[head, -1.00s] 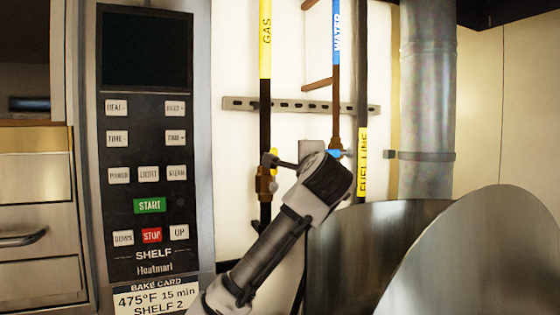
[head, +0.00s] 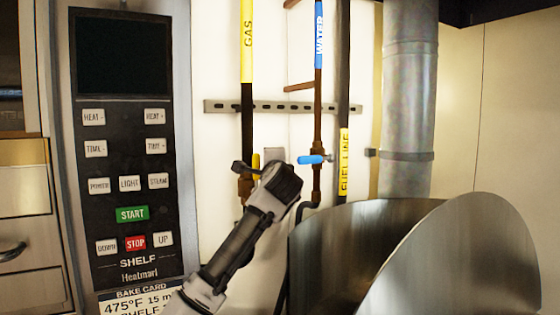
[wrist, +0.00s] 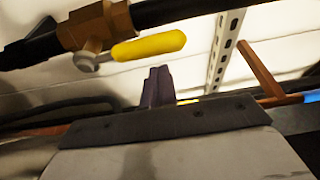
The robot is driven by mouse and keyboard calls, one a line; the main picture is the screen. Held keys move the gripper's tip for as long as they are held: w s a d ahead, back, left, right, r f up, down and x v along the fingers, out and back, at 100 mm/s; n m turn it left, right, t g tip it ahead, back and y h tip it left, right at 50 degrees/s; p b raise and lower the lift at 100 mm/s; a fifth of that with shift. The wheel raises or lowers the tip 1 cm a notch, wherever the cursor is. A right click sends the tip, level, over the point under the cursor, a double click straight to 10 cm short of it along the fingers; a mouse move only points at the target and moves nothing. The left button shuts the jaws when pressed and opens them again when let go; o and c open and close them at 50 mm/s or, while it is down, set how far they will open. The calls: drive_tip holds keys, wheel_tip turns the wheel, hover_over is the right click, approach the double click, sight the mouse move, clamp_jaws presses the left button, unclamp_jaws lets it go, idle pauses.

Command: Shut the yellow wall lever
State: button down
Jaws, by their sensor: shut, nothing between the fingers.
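The yellow lever (head: 255,161) is on the brass valve (head: 245,188) of the dark gas pipe (head: 247,105) on the wall. In the head view it stands upright beside the pipe, partly hidden by my gripper (head: 239,167). In the wrist view the lever (wrist: 150,47) extends from the brass valve (wrist: 97,25) roughly along the pipe. My gripper is shut and empty, its dark fingertips (wrist: 158,72) just below the lever in that view. They look close to it; I cannot tell whether they touch.
A blue lever (head: 312,159) sits on the water pipe (head: 317,100) to the right. A fuel line (head: 343,110) and a metal duct (head: 408,110) stand beyond it. An oven control panel (head: 125,150) is at left. Curved metal sheets (head: 460,260) fill the lower right.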

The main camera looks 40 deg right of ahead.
drive_tip(key=shift+w+a, duration=0.1)
drive_tip(key=shift+a, duration=0.6)
